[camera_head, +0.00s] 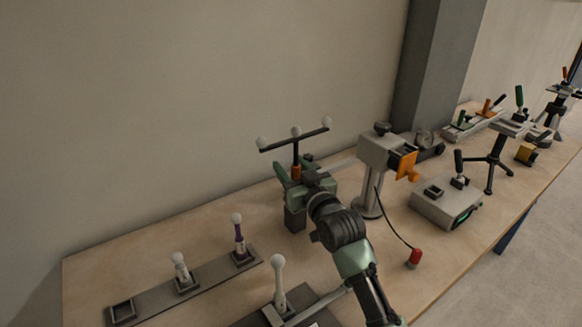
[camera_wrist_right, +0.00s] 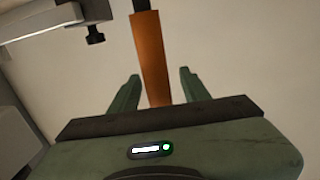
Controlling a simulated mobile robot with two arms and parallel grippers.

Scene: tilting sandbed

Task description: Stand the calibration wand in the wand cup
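The calibration wand has a black crossbar (camera_head: 295,138) with white balls and an orange handle (camera_head: 296,172). It stands about upright above a dark square cup (camera_head: 294,219), which I take for the wand cup. My right gripper (camera_head: 292,167) is at the handle, in front of and above the cup. In the right wrist view the orange handle (camera_wrist_right: 151,60) lies between the two green fingers (camera_wrist_right: 158,76), with a gap on each side, so the gripper is open. The handle's lower end is hidden behind the gripper, so its seating is unclear. My left gripper is not in view.
A grey stand (camera_head: 378,153) with an orange part is close right of my gripper. A grey box (camera_head: 445,205) and a red-ended cable (camera_head: 414,257) lie further right. A rack (camera_head: 210,286) holding white-topped pieces is front left. The wall is behind.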

